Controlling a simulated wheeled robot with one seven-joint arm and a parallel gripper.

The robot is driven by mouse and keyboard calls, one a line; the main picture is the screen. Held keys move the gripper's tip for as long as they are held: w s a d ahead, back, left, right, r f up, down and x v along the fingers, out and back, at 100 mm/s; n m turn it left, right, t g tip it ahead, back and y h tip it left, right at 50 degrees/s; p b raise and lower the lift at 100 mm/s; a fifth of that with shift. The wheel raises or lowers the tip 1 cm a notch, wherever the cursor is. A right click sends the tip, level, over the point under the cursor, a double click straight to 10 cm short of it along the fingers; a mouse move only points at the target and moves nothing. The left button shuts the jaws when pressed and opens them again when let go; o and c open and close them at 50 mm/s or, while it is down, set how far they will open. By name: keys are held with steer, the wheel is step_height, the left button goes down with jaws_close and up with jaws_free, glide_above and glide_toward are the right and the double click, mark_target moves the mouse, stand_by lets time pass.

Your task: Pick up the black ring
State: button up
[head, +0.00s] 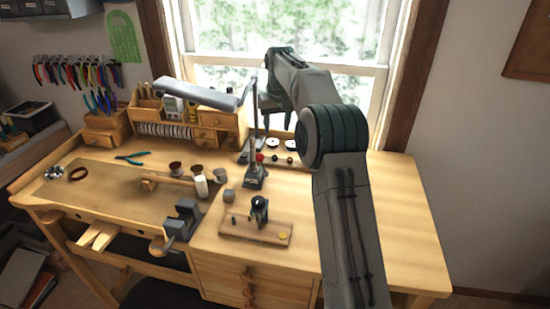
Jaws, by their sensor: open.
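I cannot make out a clearly black ring. A dark brown ring (78,174) lies flat on the left of the workbench, beside a small pile of shiny pieces. Small dark items, too small to identify, stand on a low wooden board (240,231) near the bench's front. My gripper (287,124) is at the far side of the bench, in front of the window, hanging above the back of the top. It is open, with nothing visible between its fingers. It is far to the right of the brown ring.
The workbench (385,215) is clear on the right. A tool organiser (220,123), a tall stand (256,178) and several small cups crowd the middle. Teal pliers (132,157) lie at the left. A vise (180,222) is at the front edge.

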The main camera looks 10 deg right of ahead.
glide_above(275, 158)
steer(key=s, duration=0.2)
step_height(275, 158, down, 8)
steer(key=shift+r+p, duration=0.1)
steer(key=shift+p, duration=0.2)
steer(key=f, duration=0.1)
steer(key=w+f+p, duration=0.1)
steer(key=f, duration=0.2)
steer(key=shift+w+f+p, duration=0.1)
steer(key=shift+w+p, duration=0.25)
steer(key=shift+f, duration=0.5)
jaws_close()
